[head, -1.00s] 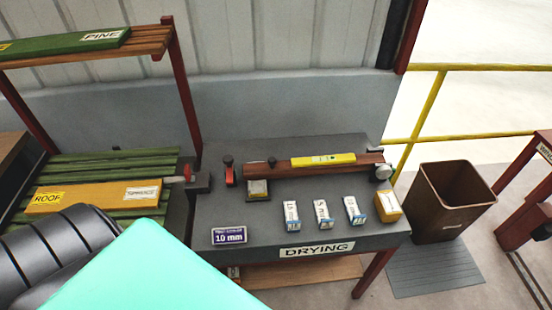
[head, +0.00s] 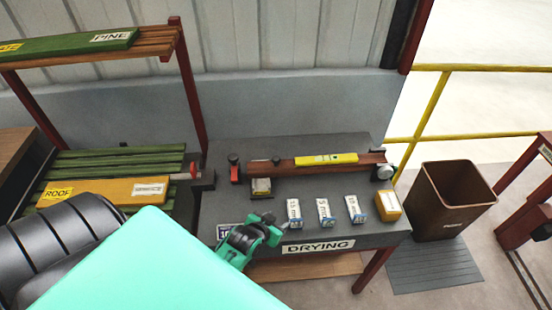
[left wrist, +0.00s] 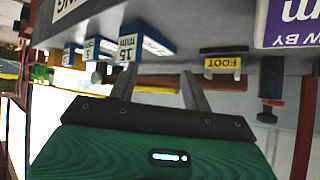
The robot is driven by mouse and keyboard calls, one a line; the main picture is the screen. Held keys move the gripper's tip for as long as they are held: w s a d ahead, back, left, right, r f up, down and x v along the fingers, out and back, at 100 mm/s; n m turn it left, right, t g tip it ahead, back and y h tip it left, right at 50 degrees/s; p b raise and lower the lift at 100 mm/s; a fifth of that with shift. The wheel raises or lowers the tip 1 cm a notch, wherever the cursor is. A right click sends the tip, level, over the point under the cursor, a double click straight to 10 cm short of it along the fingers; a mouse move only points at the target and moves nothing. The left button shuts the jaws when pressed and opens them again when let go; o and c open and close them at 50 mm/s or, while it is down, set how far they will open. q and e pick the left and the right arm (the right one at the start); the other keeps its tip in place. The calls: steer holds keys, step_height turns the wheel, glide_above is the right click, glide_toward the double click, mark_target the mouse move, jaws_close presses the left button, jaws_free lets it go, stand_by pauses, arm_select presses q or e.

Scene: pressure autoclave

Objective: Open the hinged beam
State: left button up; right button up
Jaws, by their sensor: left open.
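The hinged beam (head: 290,170) is a dark reddish-brown bar lying level along the back of the grey DRYING table (head: 365,145). A yellow strip (head: 327,159) lies on its top. A black knob and red fitting (head: 234,167) stand at its left end, and a round silver part (head: 385,172) is at its right end. My left gripper (head: 268,226) is over the table's front edge, in front of the beam and apart from it. In the left wrist view its two fingers (left wrist: 160,78) are spread with nothing between them. My right gripper is not in view.
Several white labelled blocks (head: 325,212) and a yellow box (head: 388,205) stand along the table's front right. A small block (head: 261,188) labelled FOOT sits before the beam's left end. A purple sign (head: 224,230) is partly hidden by my gripper. A brown bin (head: 450,205) stands right.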

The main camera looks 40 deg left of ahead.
mark_target(275, 163)
arm_select(q)
steer(key=w+a+t, duration=0.1)
steer(key=w+a+n+t, duration=0.1)
steer(key=w+a, duration=0.1)
steer(key=w+a+t+y, duration=0.1)
steer(key=w, duration=0.1)
steer(key=shift+w+a+r, duration=0.1)
steer(key=shift+a+r, duration=0.1)
steer(key=shift+r, duration=0.1)
steer(key=w+a+n+t+y+b, duration=0.1)
steer(key=w+a, duration=0.2)
steer(key=w, duration=0.1)
steer(key=w+a+r+t+y+b, duration=0.1)
steer(key=w+a+b, duration=0.1)
steer(key=w, duration=0.3)
steer(key=w+a+r+n+t+y+b, duration=0.1)
steer(key=w+a+b, duration=0.1)
steer(key=w+a, duration=0.2)
steer(key=shift+w+n+t+y, duration=0.3)
steer(key=shift+t, duration=0.1)
steer(key=shift+w+a+r, duration=0.1)
steer(key=shift+w+a, duration=0.15)
steer(key=shift+w, duration=0.3)
steer(key=shift+c, duration=0.4)
steer(key=shift+r, duration=0.1)
jaws_close()
